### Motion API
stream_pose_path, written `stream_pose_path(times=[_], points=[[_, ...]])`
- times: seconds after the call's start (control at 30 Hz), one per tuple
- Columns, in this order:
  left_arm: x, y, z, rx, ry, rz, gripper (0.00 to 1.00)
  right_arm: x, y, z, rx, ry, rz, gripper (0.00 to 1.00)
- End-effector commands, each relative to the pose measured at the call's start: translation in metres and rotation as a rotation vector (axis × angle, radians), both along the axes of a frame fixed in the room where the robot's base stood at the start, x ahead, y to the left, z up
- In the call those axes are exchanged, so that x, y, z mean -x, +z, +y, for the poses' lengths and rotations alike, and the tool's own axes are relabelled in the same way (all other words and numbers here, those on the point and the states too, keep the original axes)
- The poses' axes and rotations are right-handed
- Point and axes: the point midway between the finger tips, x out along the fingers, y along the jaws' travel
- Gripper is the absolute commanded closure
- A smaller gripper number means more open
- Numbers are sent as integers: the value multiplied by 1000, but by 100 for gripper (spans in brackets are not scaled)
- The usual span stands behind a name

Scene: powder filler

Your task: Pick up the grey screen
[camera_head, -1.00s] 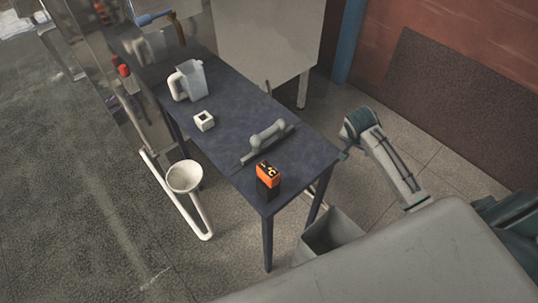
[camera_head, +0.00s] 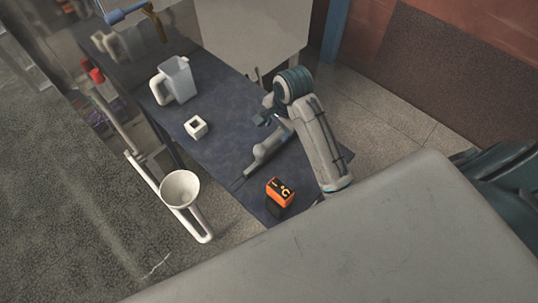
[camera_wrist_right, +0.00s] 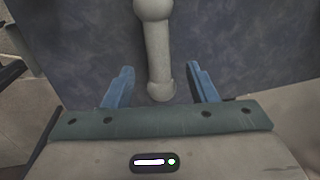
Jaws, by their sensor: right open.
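The grey screen (camera_head: 266,149) lies on the dark blue table, with a thick rounded handle along its length and a thin flat edge toward the lower left. My right gripper (camera_head: 264,112) is over the table near the screen's upper right end. In the right wrist view, the grey handle (camera_wrist_right: 155,45) runs down from the top between the two blue fingers of my right gripper (camera_wrist_right: 160,85). The fingers are open, with a gap on both sides of the handle. The rest of the screen is out of that view. My left gripper is not in view.
An orange and black box (camera_head: 279,193) stands near the screen on the table (camera_head: 225,155). A white hollow cube (camera_head: 196,127) and a grey jug (camera_head: 178,78) stand farther left. A white funnel (camera_head: 180,188) on a stand is beside the table.

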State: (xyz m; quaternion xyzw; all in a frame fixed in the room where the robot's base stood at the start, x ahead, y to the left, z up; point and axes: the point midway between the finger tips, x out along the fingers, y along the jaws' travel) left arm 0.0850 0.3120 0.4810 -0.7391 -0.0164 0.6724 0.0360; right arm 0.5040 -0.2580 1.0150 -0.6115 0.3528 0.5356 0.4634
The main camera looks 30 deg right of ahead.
Motion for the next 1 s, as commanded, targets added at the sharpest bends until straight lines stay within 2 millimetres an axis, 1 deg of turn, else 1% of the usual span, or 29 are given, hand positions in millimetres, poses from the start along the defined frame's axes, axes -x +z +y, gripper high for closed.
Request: stream_pose_path(times=[0.03, 0.1, 0.2, 0.27, 0.37, 0.5, 0.6, 0.73, 0.93, 0.97, 1.0], points=[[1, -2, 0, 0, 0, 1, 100, -1, -9, 1, -1, -1, 4, 48], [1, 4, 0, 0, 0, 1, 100, -3, -17, 1, 0, 0, 4, 48], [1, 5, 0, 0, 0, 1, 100, -5, -27, 2, 1, 1, 2, 48], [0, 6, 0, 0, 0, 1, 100, -5, -30, 2, 1, 1, 1, 48], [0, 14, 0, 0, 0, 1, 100, -8, -36, 3, 0, 0, 3, 48], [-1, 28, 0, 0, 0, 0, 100, -13, -55, 6, 0, 1, 4, 48], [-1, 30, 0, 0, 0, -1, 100, -16, -70, 7, 1, 0, 3, 48], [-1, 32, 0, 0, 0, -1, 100, -18, -80, 7, 2, 1, 0, 48], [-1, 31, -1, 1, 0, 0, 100, -18, -81, 7, 2, 1, -1, 48], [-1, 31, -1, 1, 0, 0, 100, -18, -81, 7, 2, 1, -1, 52], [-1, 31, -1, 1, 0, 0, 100, -18, -81, 7, 2, 1, -1, 60]])
